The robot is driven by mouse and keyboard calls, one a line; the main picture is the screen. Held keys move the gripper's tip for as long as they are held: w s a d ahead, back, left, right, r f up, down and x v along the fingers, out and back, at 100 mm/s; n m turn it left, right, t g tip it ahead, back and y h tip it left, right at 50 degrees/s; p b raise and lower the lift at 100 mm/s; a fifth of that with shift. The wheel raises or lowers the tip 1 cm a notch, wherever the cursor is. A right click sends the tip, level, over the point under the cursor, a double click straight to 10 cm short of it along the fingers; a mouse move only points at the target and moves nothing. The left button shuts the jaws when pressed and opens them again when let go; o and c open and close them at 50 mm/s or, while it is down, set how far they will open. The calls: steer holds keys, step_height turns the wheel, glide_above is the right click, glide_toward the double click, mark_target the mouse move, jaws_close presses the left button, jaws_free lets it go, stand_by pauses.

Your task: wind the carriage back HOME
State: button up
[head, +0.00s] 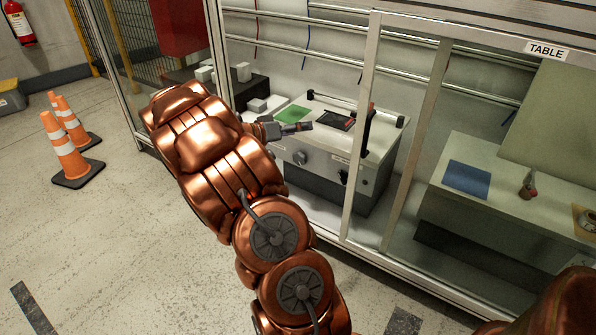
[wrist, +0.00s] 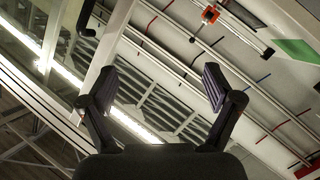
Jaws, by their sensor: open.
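A pale bench unit (head: 322,168) stands inside the framed enclosure in the head view. Its top carries a green pad (head: 293,114), a dark block that may be the carriage (head: 338,121), and a black upright with a red tip (head: 368,130). A round grey knob (head: 300,158) is on its front panel. My gripper (head: 303,127) is over the left part of the unit's top, near the green pad; contact cannot be told. In the wrist view my gripper (wrist: 158,85) is open, with nothing between its fingers. HOME marking is not readable.
Enclosure posts (head: 359,125) stand in front of the unit and to its right. A table with a blue mat (head: 467,179) is at right. Traffic cones (head: 64,150) stand on the left floor, which is otherwise mostly open.

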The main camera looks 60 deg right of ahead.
steer(key=w+d+f+t+h+b, duration=0.1)
steer(key=w+d+f+b, duration=0.25)
steer(key=f, duration=0.35)
steer(key=w+d+f+t+h+b, duration=0.1)
steer(key=w+d+f+h+b, duration=0.2)
steer(key=f, duration=0.4)
steer(key=m+t+b, duration=0.1)
steer(key=t+b, duration=0.4)
glide_toward(298, 160)
steer(key=d, duration=0.2)
steer(key=shift+y, duration=0.3)
steer(key=d, duration=0.2)
steer(key=d+b, duration=0.1)
steer(key=d, duration=0.1)
steer(key=d+b, duration=0.1)
steer(key=d, duration=0.1)
steer(key=shift+w+d, duration=0.25)
steer(key=shift+d, duration=0.05)
steer(key=shift+d+r, duration=0.15)
steer(key=shift+d, duration=0.65)
steer(key=c, duration=1.1)
